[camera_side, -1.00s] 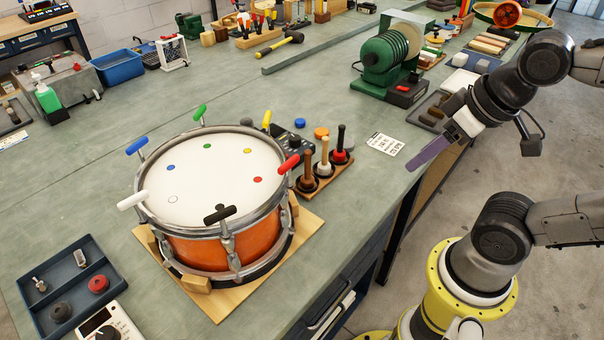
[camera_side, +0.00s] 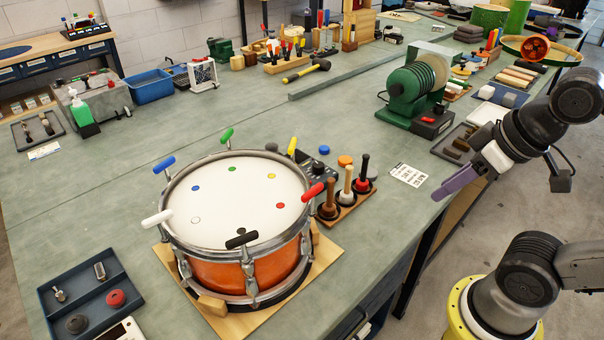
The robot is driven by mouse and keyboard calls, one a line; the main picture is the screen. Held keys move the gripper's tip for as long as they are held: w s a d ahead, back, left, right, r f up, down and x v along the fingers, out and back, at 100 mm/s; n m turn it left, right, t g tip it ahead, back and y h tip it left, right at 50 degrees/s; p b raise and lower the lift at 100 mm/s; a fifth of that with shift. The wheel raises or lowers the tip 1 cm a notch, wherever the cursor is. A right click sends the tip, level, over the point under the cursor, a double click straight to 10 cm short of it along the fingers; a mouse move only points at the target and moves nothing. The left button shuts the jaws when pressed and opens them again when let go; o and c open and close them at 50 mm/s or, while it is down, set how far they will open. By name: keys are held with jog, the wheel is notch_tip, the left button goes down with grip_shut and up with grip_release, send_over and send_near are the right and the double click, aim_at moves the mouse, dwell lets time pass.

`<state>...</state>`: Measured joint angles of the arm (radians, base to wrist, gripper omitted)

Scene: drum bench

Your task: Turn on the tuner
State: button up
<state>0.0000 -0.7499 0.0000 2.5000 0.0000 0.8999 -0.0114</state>
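My gripper (camera_side: 458,186), with purple fingers, hangs over the right edge of the bench, beside the printed card and well apart from the drum. Its fingers are seen edge-on, so I cannot tell whether they are open or shut. Which device is the tuner is not clear. A white device (camera_side: 122,331) is cut off by the bottom edge at the lower left. A dark box with knobs (camera_side: 318,168) stands behind the drum, partly hidden by the drum and mallets. No lit display shows on either.
The orange drum (camera_side: 243,275) with coloured key handles stands on a wooden board (camera_side: 325,257). Mallets stand in a wooden rack (camera_side: 348,203). A blue tray (camera_side: 70,279) holds small parts. A green machine (camera_side: 408,92) stands behind the card (camera_side: 408,174). The bench's left middle is clear.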

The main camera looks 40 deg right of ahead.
jog(key=shift+s+n, duration=0.25)
jog(key=shift+n, duration=0.55)
grip_shut()
jog(key=w+r+n+g, duration=0.1)
jog(key=w+r+n, duration=0.65)
jog(key=r, duration=0.25)
jog(key=w+r+n+g, duration=0.25)
jog(key=w+n, duration=0.25)
jog(key=w, duration=0.6)
jog(key=w+d+f+n+g, duration=0.15)
jog(key=w+f+n, duration=0.35)
jog(key=w, duration=0.8)
jog(key=w+f+m+g, duration=0.1)
jog(key=w+f, duration=0.4)
jog(key=f, duration=0.6)
jog(key=shift+f+g, duration=0.2)
jog(key=shift+g, duration=0.3)
